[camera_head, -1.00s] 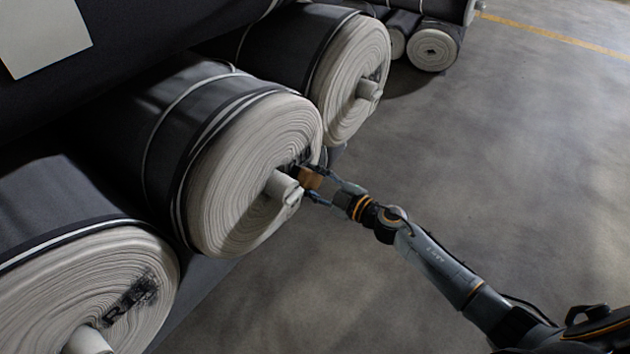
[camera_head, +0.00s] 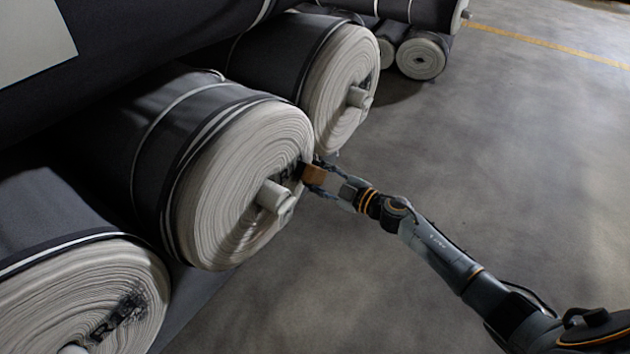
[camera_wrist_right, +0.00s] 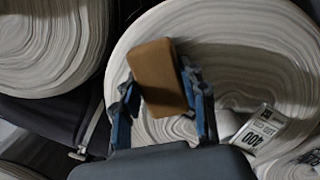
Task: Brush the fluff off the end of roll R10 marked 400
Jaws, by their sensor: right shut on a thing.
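The roll with the tag reading 400 has a pale, ringed end face (camera_head: 225,200) and a dark grey side, in the middle of the head view. Its white tag (camera_wrist_right: 258,130) shows in the right wrist view. A pale core stub (camera_head: 272,196) sticks out of the face. Dark lettering (camera_head: 290,173) beside it is partly hidden, and I cannot read its number. My right gripper (camera_head: 316,176) is shut on a brown brush block (camera_wrist_right: 157,76), held at the right part of the face, by the lettering. I cannot tell whether it touches. Fluff cannot be made out. My left gripper is not in view.
A nearer roll (camera_head: 75,300) with smudged dark lettering lies at lower left. Another roll (camera_head: 340,90) lies just behind the middle one. A large dark roll (camera_head: 150,30) overhangs at upper left. Smaller rolls (camera_head: 422,58) lie farther back. The floor (camera_head: 510,150) to the right is clear.

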